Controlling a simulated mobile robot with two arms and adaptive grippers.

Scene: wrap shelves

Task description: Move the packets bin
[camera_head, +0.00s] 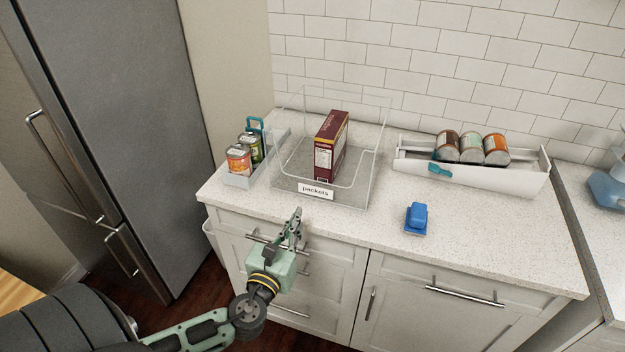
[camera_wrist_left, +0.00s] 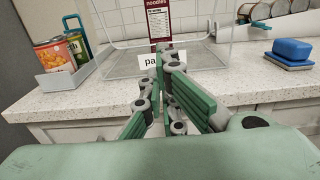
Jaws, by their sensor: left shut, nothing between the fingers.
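The packets bin (camera_head: 351,192) is a clear, open-topped box with a white label reading "packets" on its front. It stands on the counter against the tiled wall. A dark red noodles box (camera_head: 330,146) stands upright inside it, and this box also shows in the left wrist view (camera_wrist_left: 158,22). My left gripper (camera_head: 295,222) is in front of the counter's front edge, below and apart from the bin's label. Its fingers (camera_wrist_left: 170,95) are shut and empty, and they partly cover the label in the left wrist view. My right gripper is in neither view.
A grey caddy (camera_head: 240,181) with cans and a teal handle stands close to the bin's left. A blue sponge-like block (camera_head: 417,217) lies to the right on the counter (camera_head: 480,240). A white tray (camera_head: 500,182) holds three cans at the back right. A fridge (camera_head: 120,110) stands left.

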